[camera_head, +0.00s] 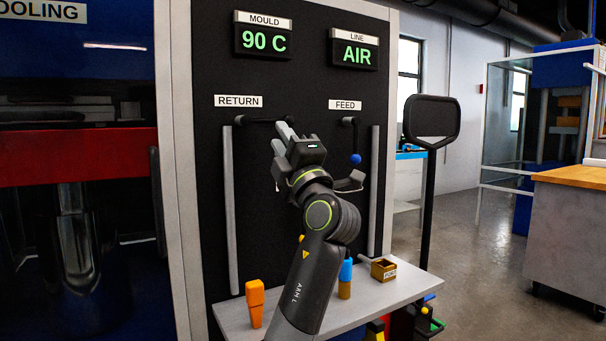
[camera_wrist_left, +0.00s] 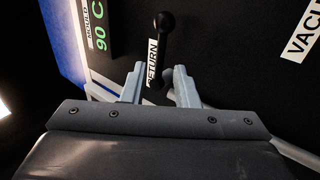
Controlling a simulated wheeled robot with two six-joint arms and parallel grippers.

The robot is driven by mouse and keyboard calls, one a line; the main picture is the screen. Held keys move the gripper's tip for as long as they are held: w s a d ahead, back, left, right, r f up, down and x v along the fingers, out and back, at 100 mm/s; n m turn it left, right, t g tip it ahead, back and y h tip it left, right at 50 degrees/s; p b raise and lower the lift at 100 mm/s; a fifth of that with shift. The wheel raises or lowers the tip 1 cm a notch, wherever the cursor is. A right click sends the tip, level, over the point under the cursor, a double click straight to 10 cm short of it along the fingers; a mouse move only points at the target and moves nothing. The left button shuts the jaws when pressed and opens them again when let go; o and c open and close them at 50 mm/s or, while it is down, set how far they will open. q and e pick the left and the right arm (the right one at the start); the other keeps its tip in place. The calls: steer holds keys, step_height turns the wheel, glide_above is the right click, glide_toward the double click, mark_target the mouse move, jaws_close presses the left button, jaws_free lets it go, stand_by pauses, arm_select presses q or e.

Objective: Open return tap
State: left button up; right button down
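The return tap (camera_head: 258,120) is on the dark panel below the RETURN label (camera_head: 224,101). In the head view its visible part runs level to the right, and my left gripper (camera_head: 284,131) hides the rest. In the left wrist view a black lever with a round end (camera_wrist_left: 164,22) shows beyond the fingertips. My left gripper (camera_wrist_left: 160,75) is open there, its two grey fingers apart. The lever's lower part lines up with the gap; I cannot tell whether it lies between the fingers. My right gripper is not in view.
The feed tap (camera_head: 350,121) is to the right, its blue knob (camera_head: 356,159) hanging down. Displays read 90 C (camera_head: 264,41) and AIR (camera_head: 356,54). A grey shelf (camera_head: 385,295) below bears an orange object (camera_head: 255,303), a blue-topped one (camera_head: 345,278) and a small box (camera_head: 384,269).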

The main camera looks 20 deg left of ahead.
arm_select(q)
steer(key=v, duration=1)
steer(key=shift+b, duration=0.4)
steer(key=shift+s, duration=0.1)
